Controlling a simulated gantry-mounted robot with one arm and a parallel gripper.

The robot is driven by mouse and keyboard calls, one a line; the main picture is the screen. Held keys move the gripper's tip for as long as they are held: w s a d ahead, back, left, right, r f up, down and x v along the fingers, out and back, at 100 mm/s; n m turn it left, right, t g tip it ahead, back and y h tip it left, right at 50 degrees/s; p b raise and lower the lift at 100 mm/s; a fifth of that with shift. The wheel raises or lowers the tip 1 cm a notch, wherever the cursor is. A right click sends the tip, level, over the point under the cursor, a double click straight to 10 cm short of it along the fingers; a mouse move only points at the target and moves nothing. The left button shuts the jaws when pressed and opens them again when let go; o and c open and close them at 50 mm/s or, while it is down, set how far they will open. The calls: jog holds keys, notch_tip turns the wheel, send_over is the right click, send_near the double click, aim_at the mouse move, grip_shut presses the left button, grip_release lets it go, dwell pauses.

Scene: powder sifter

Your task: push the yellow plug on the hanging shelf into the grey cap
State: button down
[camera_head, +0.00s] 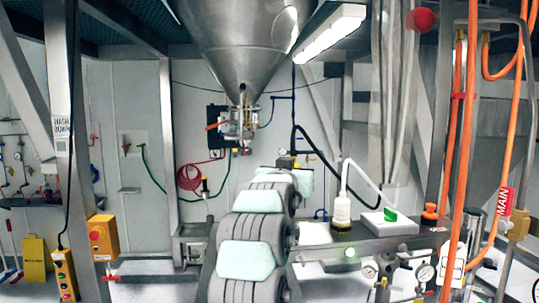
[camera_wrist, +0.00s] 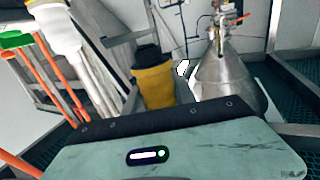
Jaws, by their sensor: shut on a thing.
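My arm reaches forward in the middle of the head view, and its grey and teal links cover my gripper's jaws. In the wrist view my teal wrist housing fills the bottom. A yellow cylinder with a dark top (camera_wrist: 153,85) shows just beyond its black edge. I cannot tell whether this is the plug and cap or a part of my gripper. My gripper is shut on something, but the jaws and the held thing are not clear. A shelf (camera_head: 385,241) stands to the right of my arm. I cannot make out a separate grey cap.
A steel hopper (camera_head: 240,40) hangs above and beyond my arm. Orange hoses (camera_head: 455,150) run down the right. Gauges sit below the shelf.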

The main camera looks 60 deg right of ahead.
jog(key=shift+f+b, duration=0.3)
jog(key=shift+f, duration=2.7)
jog(key=shift+f+b, duration=0.4)
jog(key=shift+f, duration=0.2)
jog(key=shift+b, duration=0.8)
jog(key=shift+f+b, duration=0.4)
jog(key=shift+f, duration=0.5)
jog(key=c, duration=0.9)
grip_release()
jog(key=shift+c, duration=0.2)
